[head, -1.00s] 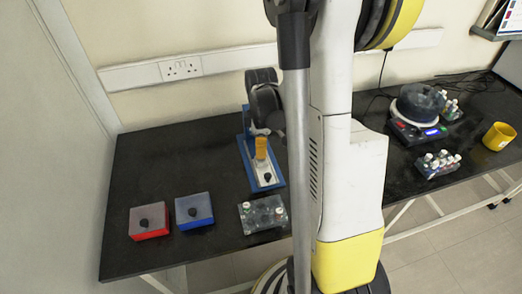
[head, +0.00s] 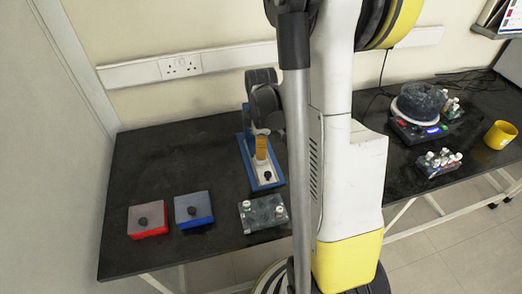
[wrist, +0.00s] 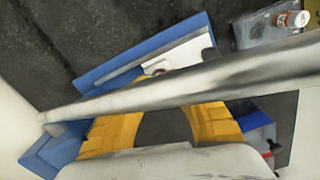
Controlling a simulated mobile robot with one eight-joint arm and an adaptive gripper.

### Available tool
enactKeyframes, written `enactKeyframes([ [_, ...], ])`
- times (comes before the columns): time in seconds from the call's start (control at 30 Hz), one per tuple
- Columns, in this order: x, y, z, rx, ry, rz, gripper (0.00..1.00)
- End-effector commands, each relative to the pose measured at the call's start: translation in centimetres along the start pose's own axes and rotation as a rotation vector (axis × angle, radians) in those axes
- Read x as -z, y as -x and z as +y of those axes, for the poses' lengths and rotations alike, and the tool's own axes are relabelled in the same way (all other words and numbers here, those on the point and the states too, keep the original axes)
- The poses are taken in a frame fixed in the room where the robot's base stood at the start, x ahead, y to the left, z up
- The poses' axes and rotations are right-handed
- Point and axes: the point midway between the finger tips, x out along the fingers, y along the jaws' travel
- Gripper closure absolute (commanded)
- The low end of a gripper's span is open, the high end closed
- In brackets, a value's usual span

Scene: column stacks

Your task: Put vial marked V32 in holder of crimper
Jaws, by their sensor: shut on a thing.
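The crimper (head: 248,160) is a long blue frame with a pale bed and a dark knob, left of my column in the head view. Its blue frame (wrist: 150,48) fills much of the wrist view, under a grey metal bar. My gripper (head: 261,148), with yellow pads, is low over the crimper bed; it also shows in the wrist view (wrist: 168,112), partly covered by the bar. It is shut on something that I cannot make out. The V32 mark is not readable in any view, and the holder is hidden.
A grey rack (head: 262,225) with white-capped vials stands in front of the crimper. A red box (head: 149,232) and a blue box (head: 194,222) stand to its left. Another vial rack (head: 437,168), a round device (head: 418,105) and a yellow cup (head: 499,134) are at right. The back-left table is clear.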

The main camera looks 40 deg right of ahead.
Motion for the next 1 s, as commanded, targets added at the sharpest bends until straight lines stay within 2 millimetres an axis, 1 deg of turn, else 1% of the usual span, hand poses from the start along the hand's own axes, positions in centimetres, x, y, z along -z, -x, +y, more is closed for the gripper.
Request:
enactKeyframes([
  [0.3, 0.0, -0.94, 0.0, 0.0, 0.0, 0.0, 1.0],
  [0.6, 0.0, -0.96, 0.0, 0.0, 0.0, 0.0, 1.0],
  [0.63, 0.0, -0.96, 0.0, 0.0, 0.0, 0.0, 0.8],
  [0.7, 0.0, -0.95, 0.0, 0.0, 0.0, 0.0, 0.61],
  [0.9, 0.0, -0.95, 0.0, 0.0, 0.0, 0.0, 0.61],
  [0.93, 0.0, -0.96, 0.0, 0.0, 0.0, 0.0, 0.56],
  [0.97, 0.0, -0.96, 0.0, 0.0, 0.0, 0.0, 0.47],
  [1.0, 0.0, -0.96, 0.0, 0.0, 0.0, 0.0, 0.44],
])
